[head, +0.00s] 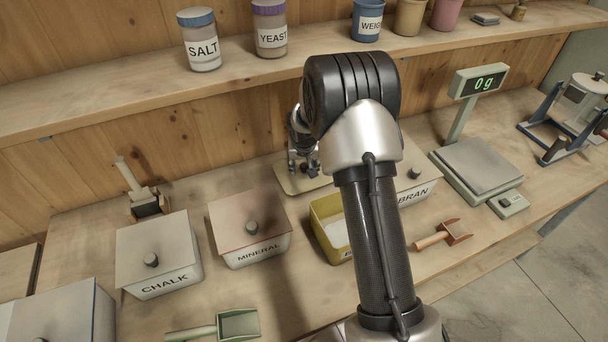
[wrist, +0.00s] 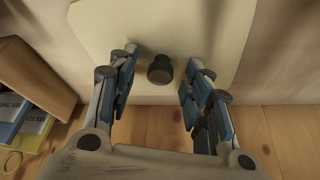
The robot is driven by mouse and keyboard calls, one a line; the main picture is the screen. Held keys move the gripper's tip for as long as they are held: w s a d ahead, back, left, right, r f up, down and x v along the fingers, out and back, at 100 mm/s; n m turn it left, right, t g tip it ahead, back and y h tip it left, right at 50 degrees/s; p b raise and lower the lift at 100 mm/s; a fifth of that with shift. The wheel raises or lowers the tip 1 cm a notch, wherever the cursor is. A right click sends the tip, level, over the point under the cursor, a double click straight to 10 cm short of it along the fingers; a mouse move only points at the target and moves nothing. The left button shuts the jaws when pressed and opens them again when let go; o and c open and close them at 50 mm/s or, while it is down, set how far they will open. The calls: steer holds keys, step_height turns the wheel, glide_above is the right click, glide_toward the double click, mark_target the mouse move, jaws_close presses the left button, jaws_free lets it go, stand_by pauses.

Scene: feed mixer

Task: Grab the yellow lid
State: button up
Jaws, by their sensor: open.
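The pale yellow lid (head: 288,184) lies on the counter behind the open yellow bin (head: 322,213), partly hidden by my arm and gripper. In the wrist view the lid (wrist: 205,25) fills the upper middle, with a dark round knob (wrist: 160,69) on it. My gripper (head: 304,168) is over the lid. In the wrist view my gripper (wrist: 162,75) is open, with one blue-padded finger on each side of the knob and visible gaps between. Nothing is held. The gripper's exact height above the lid cannot be told.
Lidded bins for chalk (head: 160,255), mineral (head: 249,228) and bran (head: 418,184) stand around the yellow bin. A scale (head: 480,166) reads 0g at right. A shelf (head: 240,87) with jars runs above. Scoops lie on the counter. A wooden holder (wrist: 35,75) is at left in the wrist view.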

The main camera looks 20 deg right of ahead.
steer(key=shift+r, duration=0.1)
steer(key=shift+c, duration=0.5)
jaws_close()
steer(key=shift+r, duration=0.15)
